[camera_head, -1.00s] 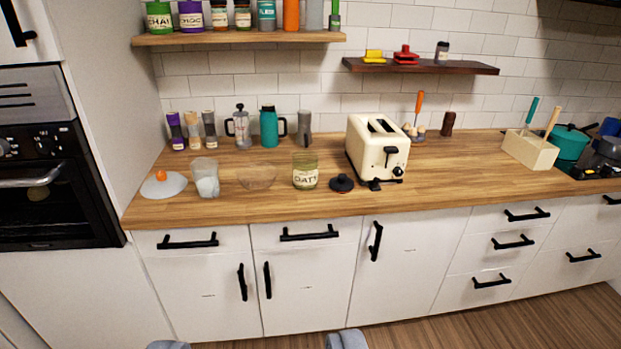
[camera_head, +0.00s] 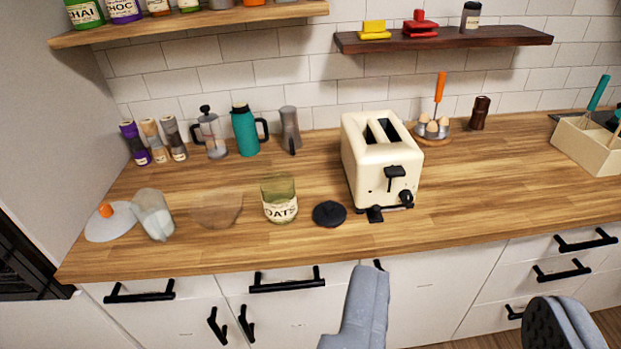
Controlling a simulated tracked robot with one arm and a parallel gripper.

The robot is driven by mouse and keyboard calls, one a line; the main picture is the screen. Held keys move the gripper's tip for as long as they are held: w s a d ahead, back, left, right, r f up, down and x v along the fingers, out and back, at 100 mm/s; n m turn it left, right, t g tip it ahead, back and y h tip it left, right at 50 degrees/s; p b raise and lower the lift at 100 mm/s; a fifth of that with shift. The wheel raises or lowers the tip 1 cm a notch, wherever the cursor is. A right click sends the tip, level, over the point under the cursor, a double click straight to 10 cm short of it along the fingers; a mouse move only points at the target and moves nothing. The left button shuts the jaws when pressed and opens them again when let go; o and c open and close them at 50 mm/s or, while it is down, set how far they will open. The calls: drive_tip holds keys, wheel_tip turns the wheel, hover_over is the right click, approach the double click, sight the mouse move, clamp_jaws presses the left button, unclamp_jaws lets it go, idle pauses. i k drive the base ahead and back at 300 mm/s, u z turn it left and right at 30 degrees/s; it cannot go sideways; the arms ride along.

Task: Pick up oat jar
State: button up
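The oat jar (camera_head: 280,203) is a greenish glass jar with a cream label reading "OATS". It stands upright on the wooden counter near the front, without a lid on it. A dark round lid (camera_head: 329,213) lies on the counter just to its right. My gripper (camera_head: 455,318) shows at the bottom of the view, its two grey fingers wide apart with nothing between them. It is in front of the counter, below and to the right of the jar, and apart from it.
A cream toaster (camera_head: 382,163) stands right of the lid. A clear bowl (camera_head: 217,211), a tilted-looking glass container (camera_head: 152,214) and a pot lid (camera_head: 110,222) are left of the jar. A teal flask (camera_head: 245,132) stands behind. Shelves (camera_head: 445,40) hang above. The counter's front strip is clear.

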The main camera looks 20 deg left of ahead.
sight(278, 189)
drive_tip(key=u, duration=0.2)
drive_tip(key=i, duration=1)
drive_tip(key=u, duration=0.45)
